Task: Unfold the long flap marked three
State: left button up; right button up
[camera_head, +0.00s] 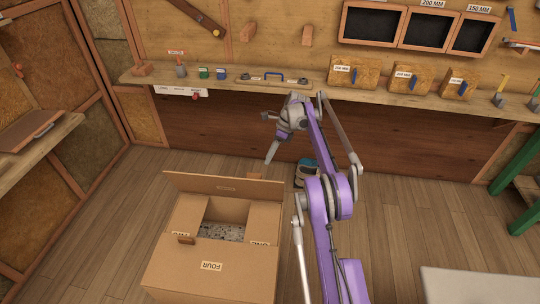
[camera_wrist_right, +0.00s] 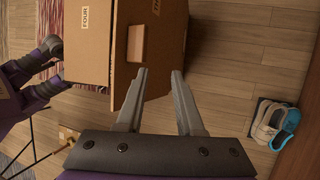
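An open cardboard box (camera_head: 255,219) stands on the floor. Its far long flap (camera_head: 205,183) stands up and carries a small label too small to read. Two short side flaps hang partly inside, the right one labelled ONE. Grey speckled contents show between them. My right gripper (camera_head: 272,150) is above and beyond the box's far right side, apart from the far flap. In the wrist view its two fingers (camera_wrist_right: 159,76) are spread with nothing between them, next to the box (camera_wrist_right: 160,60). My left gripper is not visible.
The workbench (camera_head: 230,83) with small tools runs along the back wall. A white surface (camera_head: 475,285) is at the lower right. Floor left of the box is clear.

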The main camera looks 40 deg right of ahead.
jog(key=p+v, duration=0.6)
jog(key=v, duration=0.5)
jog(key=shift+p, duration=0.35)
jog(key=shift+f, duration=0.1)
